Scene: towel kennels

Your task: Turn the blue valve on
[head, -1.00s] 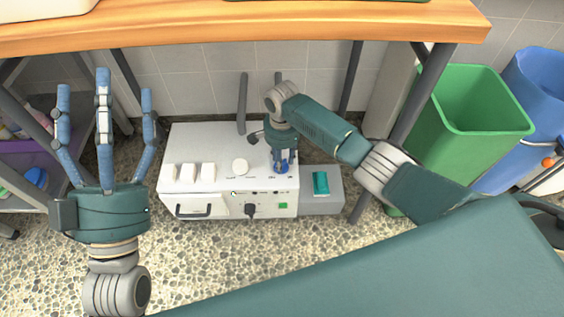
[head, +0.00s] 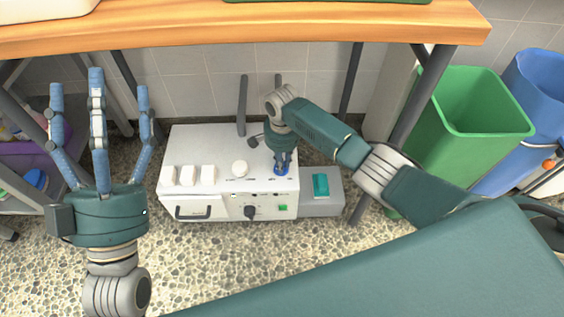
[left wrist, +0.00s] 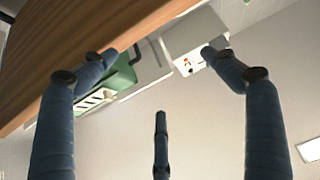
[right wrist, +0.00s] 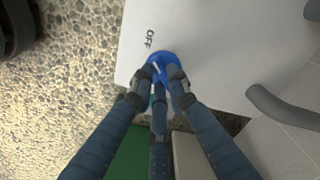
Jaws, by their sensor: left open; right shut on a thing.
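The blue valve (head: 281,170) is a round knob on the top right of a white machine (head: 200,145) under the bench. My right gripper (head: 282,160) reaches down onto it and hides much of it. In the right wrist view the fingers (right wrist: 162,85) are closed in on the blue valve (right wrist: 165,57), with a white mark on it and the word OFF printed beside it. My left gripper (head: 97,85) is open and empty, fingers pointing up, left of the machine. The left wrist view shows its spread fingers (left wrist: 158,75) with nothing between them.
A wooden bench top (head: 250,32) spans above the machine. Green (head: 470,100) and blue (head: 540,80) bins stand right.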

